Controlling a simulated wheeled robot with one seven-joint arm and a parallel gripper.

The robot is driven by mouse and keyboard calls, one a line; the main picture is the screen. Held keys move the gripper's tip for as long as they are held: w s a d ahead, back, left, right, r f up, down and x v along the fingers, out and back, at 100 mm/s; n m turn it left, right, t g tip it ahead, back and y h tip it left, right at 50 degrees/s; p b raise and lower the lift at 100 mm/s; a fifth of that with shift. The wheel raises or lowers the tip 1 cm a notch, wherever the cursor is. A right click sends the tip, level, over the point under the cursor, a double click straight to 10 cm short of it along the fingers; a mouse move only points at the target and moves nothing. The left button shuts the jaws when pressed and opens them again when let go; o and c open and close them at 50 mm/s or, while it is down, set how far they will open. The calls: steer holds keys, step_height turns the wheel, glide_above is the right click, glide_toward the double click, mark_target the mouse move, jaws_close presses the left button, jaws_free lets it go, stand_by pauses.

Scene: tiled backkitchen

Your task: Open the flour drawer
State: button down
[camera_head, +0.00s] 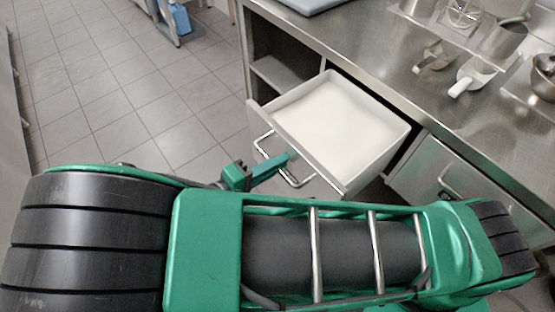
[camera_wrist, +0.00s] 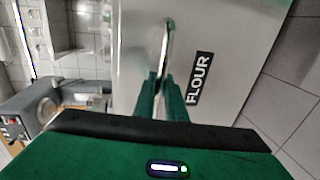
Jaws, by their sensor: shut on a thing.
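The flour drawer (camera_head: 397,123) stands pulled out from under the steel counter in the head view, with white flour (camera_head: 325,122) inside it. Its front, with a black FLOUR label (camera_wrist: 200,78), fills much of the wrist view. A metal bar handle (camera_head: 264,143) is on the drawer front and also shows in the wrist view (camera_wrist: 166,45). My gripper (camera_head: 284,160) is at this handle, in front of the drawer. In the wrist view its green fingers (camera_wrist: 163,82) are shut on the bar. My arm hides the floor below the drawer.
The steel counter (camera_head: 350,45) carries scoops (camera_head: 474,75), a metal bowl (camera_head: 545,76) and other utensils. A closed drawer (camera_head: 450,178) is right of the open one. An open shelf (camera_head: 280,75) is to its left. Tiled floor (camera_head: 120,90) lies clear at the left.

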steer(key=c, duration=2.1)
jaws_free()
steer(key=v, duration=1)
steer(key=shift+s+a, duration=0.2)
steer(key=shift+a, duration=0.1)
